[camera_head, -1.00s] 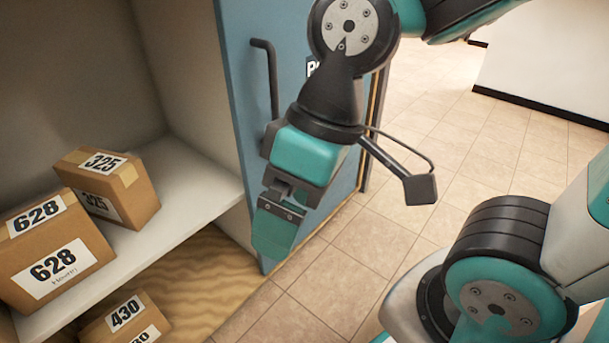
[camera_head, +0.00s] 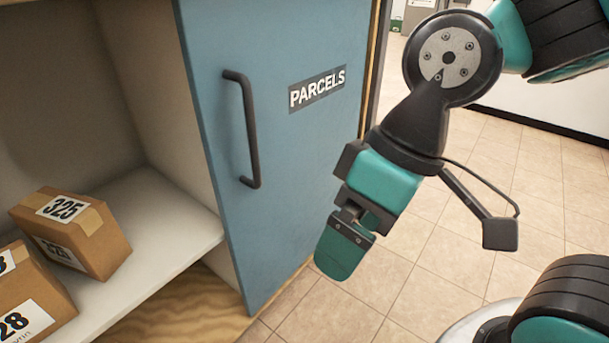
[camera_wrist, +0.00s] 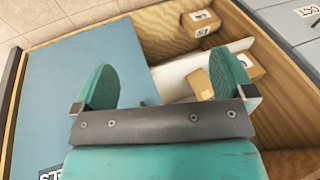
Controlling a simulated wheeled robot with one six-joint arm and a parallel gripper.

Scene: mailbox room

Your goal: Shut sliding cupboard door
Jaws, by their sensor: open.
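The blue sliding door (camera_head: 310,150) marked PARCELS stands at the right part of the cupboard, and the compartment to its left is open. Its dark bar handle (camera_head: 247,130) runs upright near the door's left edge. My gripper (camera_head: 343,248) is in front of the door's lower right part, right of and below the handle, apart from it. In the wrist view my gripper (camera_wrist: 160,85) is open with nothing between its two teal fingers. The blue door (camera_wrist: 80,80) also shows there at left, with the open compartment at right. The handle is mostly hidden there.
A box marked 325 (camera_head: 80,240) and another box (camera_head: 30,305) sit on the white shelf (camera_head: 165,225) inside the cupboard. A wooden bottom (camera_head: 185,305) lies below the shelf. Tiled floor (camera_head: 440,240) is clear at right. Grey mailboxes (camera_wrist: 295,25) show in the wrist view.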

